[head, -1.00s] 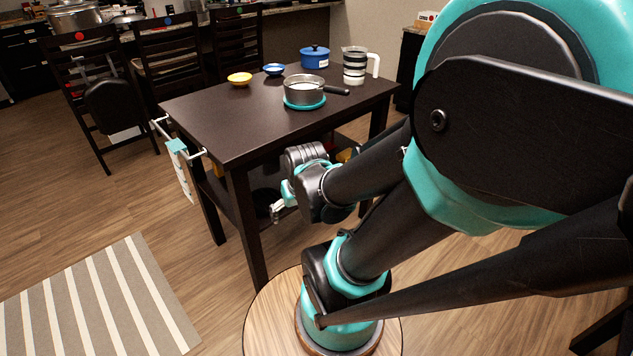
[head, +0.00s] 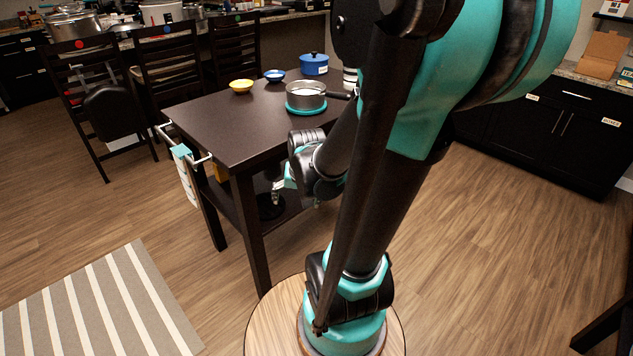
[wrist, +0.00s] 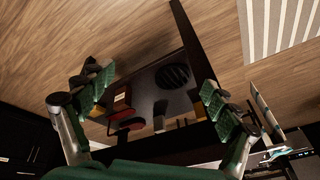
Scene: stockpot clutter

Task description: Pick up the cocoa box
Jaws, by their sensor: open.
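My gripper (head: 297,196) is beside the near side of the dark table, at about the height of its lower shelf. In the wrist view my gripper (wrist: 157,80) has its two fingers spread wide with nothing between them. Beyond the fingers, the lower shelf holds a red item (wrist: 122,98), a round black item (wrist: 172,76) and several small things in shadow. I cannot tell whether any of these is the cocoa box, as no label is readable.
The dark table (head: 205,120) carries a saucepan (head: 304,95), a yellow bowl (head: 241,86), a blue bowl (head: 274,75) and a blue pot (head: 314,65).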

